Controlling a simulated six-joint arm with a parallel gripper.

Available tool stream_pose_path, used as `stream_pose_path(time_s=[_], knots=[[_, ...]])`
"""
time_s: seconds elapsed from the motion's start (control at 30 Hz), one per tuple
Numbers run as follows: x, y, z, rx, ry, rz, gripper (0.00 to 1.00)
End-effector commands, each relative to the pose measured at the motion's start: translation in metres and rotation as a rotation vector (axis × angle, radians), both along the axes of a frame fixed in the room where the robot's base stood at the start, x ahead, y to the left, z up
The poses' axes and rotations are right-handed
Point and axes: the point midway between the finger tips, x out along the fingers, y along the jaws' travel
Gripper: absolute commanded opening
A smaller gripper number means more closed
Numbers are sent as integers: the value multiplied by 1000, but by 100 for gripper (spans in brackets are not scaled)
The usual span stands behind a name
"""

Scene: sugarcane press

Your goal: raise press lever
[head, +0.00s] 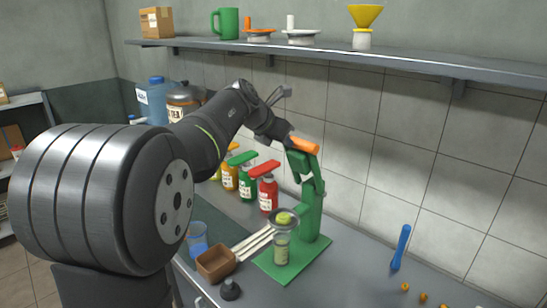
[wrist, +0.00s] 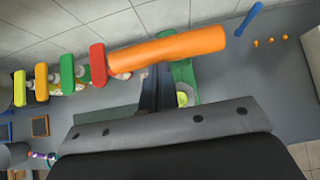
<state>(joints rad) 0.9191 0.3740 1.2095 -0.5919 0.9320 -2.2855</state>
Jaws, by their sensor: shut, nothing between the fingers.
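The green press (head: 312,205) stands on its green base plate (head: 264,268) on the counter. Its lever ends in an orange handle (head: 303,145), raised above the press column. The handle also shows in the wrist view (wrist: 168,49), lying across the picture just beyond my fingertips. My gripper (head: 284,136) is shut and empty, close against the handle; I cannot tell if they touch. In the wrist view its dark fingers (wrist: 156,76) point at the handle. A clear cup (head: 281,250) with a green lime-like piece (head: 284,219) stands on the base plate.
Red (head: 268,193), green and yellow bottles stand left of the press. A brown box (head: 215,263), pale sticks (head: 254,242) and a blue cup (head: 197,240) are near its front left. A blue tool (head: 400,247) is at right. A shelf (head: 350,55) runs above.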

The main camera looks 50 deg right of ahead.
Motion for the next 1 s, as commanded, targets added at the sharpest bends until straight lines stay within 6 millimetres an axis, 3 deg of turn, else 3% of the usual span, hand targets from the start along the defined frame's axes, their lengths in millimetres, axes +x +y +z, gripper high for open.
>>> stream_pose_path(time_s=[0.2, 0.4, 1.0], knots=[[0, -33, 15, 0, -2, -3, 0], [0, -52, 21, 1, 1, -1, 0], [-1, -66, 23, -2, 3, -2, 0]])
